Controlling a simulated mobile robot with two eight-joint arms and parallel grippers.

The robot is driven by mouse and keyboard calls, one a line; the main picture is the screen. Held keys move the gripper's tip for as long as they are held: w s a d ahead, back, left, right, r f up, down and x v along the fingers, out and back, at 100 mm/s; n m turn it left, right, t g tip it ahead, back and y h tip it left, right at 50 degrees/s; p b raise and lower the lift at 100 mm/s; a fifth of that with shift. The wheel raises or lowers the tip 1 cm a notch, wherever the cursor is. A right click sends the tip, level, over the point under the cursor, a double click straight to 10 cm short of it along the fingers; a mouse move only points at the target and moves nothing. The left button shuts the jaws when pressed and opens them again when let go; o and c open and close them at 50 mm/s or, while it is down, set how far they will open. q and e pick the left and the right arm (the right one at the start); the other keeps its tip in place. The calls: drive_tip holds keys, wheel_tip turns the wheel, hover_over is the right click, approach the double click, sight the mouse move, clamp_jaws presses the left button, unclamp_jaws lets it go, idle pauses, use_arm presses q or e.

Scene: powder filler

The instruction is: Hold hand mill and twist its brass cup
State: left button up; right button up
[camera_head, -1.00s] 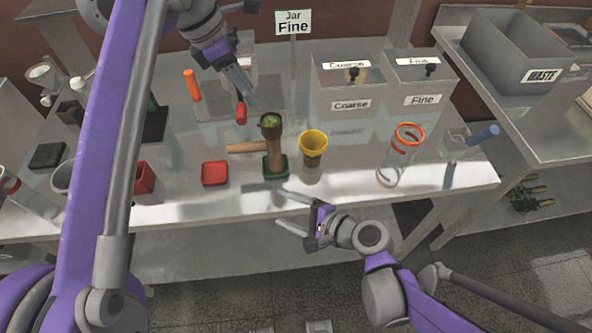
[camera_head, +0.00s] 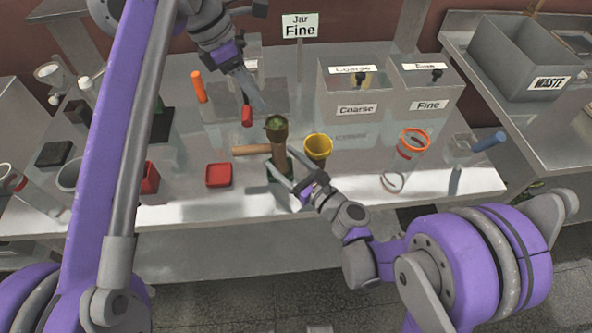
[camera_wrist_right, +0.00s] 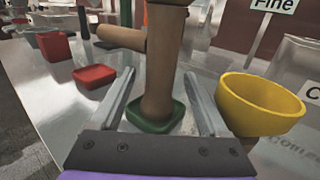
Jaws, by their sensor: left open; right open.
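The hand mill (camera_head: 279,150) is a wooden column with a side handle (camera_head: 252,151) pointing left. It stands upright on a green base (camera_wrist_right: 157,114). Its brass cup (camera_head: 276,124) is at the top with green stuff inside. My right gripper (camera_head: 282,166) is open, with one finger on each side of the mill's lower body. In the right wrist view the wooden column (camera_wrist_right: 160,75) stands between the fingers, with gaps visible. My left gripper (camera_head: 258,104) is open, behind and slightly left of the cup, apart from it. The cup is out of the right wrist view.
A yellow cup (camera_head: 318,147) stands close right of the mill, near my right finger. A red tray (camera_head: 219,174) lies to the left. An orange-rimmed jar (camera_head: 413,142) is farther right. Coarse (camera_head: 347,92) and Fine (camera_head: 425,86) boxes stand behind.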

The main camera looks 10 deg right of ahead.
sight(276, 122)
drive_tip(key=shift+x, duration=2.35)
clamp_jaws()
use_arm(q)
drive_tip(key=o, duration=0.4)
drive_tip(key=shift+d, duration=0.15)
drive_tip(key=shift+c, duration=0.2)
drive_tip(key=shift+o, duration=1.2)
drive_tip(key=shift+w+d+r+y, duration=0.1)
drive_tip(key=shift+d+y, duration=0.2)
drive_tip(key=shift+d, duration=0.05)
drive_tip(key=shift+o, duration=0.2)
drive_tip(key=shift+w+d+r+g+y, duration=0.1)
drive_tip(key=shift+d+r+g+y, duration=0.05)
drive_tip(key=shift+d+y, duration=0.35)
drive_tip(key=shift+w+d+r+g+y, duration=0.1)
drive_tip(key=shift+d+g+y, duration=0.05)
drive_tip(key=shift+d+y, duration=0.3)
use_arm(e)
drive_tip(key=shift+d, duration=0.1)
use_arm(q)
drive_tip(key=shift+n+y, duration=0.4)
drive_tip(key=shift+y, duration=0.35)
drive_tip(key=f, duration=0.7)
drive_tip(key=d+f, duration=0.1)
drive_tip(key=f, duration=0.3)
drive_tip(key=shift+d+f, duration=0.1)
drive_tip(key=shift+f, duration=0.2)
